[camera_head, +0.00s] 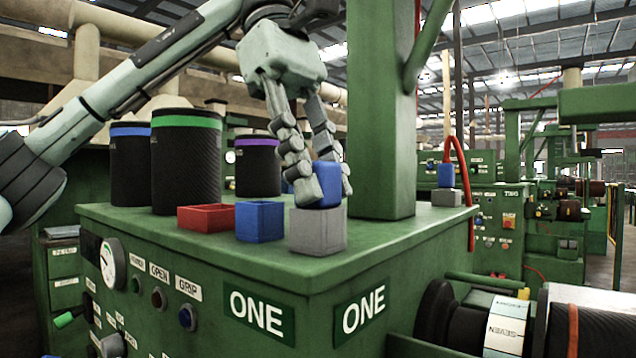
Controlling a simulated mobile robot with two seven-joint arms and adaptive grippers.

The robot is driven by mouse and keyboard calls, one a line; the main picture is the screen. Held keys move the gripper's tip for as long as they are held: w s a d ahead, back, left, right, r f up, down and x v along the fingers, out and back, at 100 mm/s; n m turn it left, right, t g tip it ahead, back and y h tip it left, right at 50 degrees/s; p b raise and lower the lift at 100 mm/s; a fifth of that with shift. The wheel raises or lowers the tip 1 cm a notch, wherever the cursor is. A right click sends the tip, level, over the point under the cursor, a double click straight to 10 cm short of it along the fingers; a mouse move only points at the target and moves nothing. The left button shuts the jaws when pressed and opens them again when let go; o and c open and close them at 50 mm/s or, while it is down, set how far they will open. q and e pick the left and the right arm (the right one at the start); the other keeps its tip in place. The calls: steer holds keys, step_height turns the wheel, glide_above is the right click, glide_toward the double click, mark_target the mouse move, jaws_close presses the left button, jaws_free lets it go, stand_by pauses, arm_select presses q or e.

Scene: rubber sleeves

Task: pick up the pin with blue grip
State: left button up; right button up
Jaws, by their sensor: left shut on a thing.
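The pin with the blue grip (328,184) stands at the right front of the green machine top. Its blue block sits between the fingers of my left gripper (322,190), just above a grey block (318,230). My left gripper reaches down from above and is shut on the blue grip. The pin's shaft is hidden, and I cannot tell whether it is still in the grey block. My right gripper is not in view.
An open red box (206,218) and an open blue box (260,222) stand left of the grey block. Black sleeves with blue, green (187,160) and purple bands stand behind. A green post (381,110) rises close to the right of my gripper.

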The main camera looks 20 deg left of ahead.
arm_select(q)
steer(key=shift+r, duration=0.1)
steer(key=shift+r, duration=0.55)
step_height(320, 180, up, 3)
steer(key=shift+f, duration=0.1)
steer(key=s+d+r, duration=0.4)
steer(key=d+r, duration=0.3)
steer(key=d, duration=0.3)
steer(key=shift+s+d, duration=0.3)
steer(key=shift+s, duration=0.1)
